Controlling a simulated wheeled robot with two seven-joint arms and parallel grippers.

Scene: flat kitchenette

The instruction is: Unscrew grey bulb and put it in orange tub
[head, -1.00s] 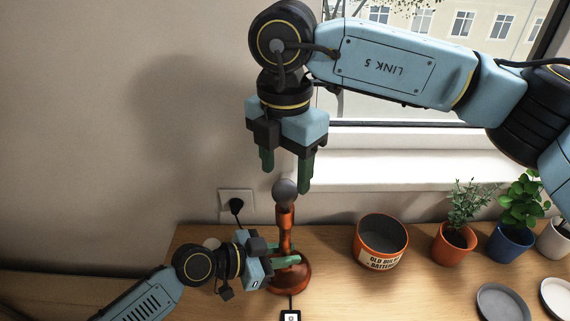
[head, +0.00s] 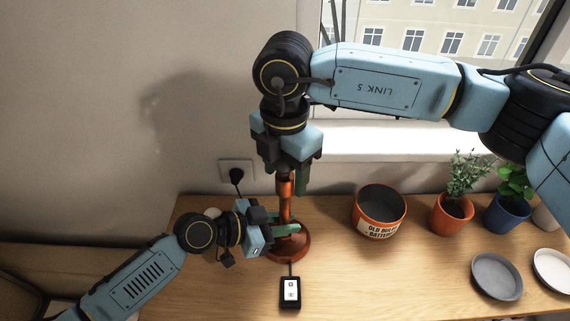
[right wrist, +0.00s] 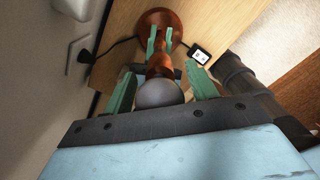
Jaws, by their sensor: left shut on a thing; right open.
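An orange lamp (head: 286,209) stands upright on the wooden table. My left gripper (head: 285,229) is shut on its stem, just above the round base. The grey bulb (right wrist: 158,94) sits at the lamp's top in the right wrist view; in the head view my right gripper hides it. My right gripper (head: 287,182) points down over the lamp top and is open. In the right wrist view its green fingers (right wrist: 162,90) are on either side of the bulb, with gaps showing. The orange tub (head: 364,222), labelled for old bulbs and batteries, stands right of the lamp.
Potted plants (head: 452,212) stand right of the tub. Grey (head: 496,277) and white (head: 555,272) dishes lie at the front right. A black switch box (head: 290,293) on a cable lies before the lamp. A plug (head: 237,176) is in the wall socket behind. Table between tub and switch box is clear.

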